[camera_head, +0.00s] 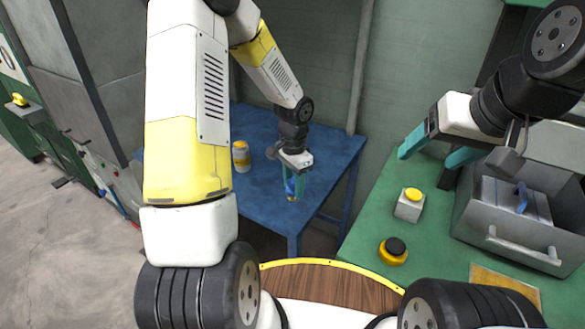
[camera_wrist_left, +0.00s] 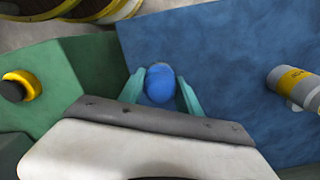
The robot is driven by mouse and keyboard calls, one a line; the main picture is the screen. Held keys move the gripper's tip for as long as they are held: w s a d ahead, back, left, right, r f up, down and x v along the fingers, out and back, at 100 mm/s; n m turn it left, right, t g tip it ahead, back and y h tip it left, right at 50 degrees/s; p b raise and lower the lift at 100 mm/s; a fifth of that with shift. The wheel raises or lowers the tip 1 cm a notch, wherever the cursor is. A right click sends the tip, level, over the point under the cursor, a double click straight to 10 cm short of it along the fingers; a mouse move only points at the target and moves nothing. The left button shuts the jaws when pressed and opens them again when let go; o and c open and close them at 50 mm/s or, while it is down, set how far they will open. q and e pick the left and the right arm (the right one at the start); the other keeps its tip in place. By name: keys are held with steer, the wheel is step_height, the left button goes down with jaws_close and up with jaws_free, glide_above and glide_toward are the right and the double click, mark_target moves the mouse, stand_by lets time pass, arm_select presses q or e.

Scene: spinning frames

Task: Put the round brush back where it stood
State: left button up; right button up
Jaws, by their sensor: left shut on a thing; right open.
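The round brush (camera_head: 291,186) has a blue, rounded top and a small yellowish lower end. My left gripper (camera_head: 293,181) is shut on it, low over the blue table (camera_head: 255,125). I cannot tell whether the brush's lower end touches the table. In the left wrist view, the blue top of the brush (camera_wrist_left: 160,83) sits between the two teal fingers, and its lower part is hidden. My right gripper (camera_head: 438,151) is open and empty above the green bench (camera_head: 375,215).
A white and yellow can (camera_head: 241,156) stands on the blue table, left of the brush. The green bench holds a box with a yellow button (camera_head: 409,205), a black-topped yellow knob (camera_head: 393,251) and a grey bin (camera_head: 510,225). A gap separates the table and bench.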

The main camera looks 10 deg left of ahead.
arm_select(q)
steer(key=w+a, duration=0.2)
steer(key=w, duration=0.1)
steer(key=w+a, duration=0.1)
steer(key=w, duration=0.1)
steer(key=shift+a+f, duration=0.3)
steer(key=shift+f, duration=1.75)
steer(key=shift+f, duration=0.1)
steer(key=o, duration=1.3)
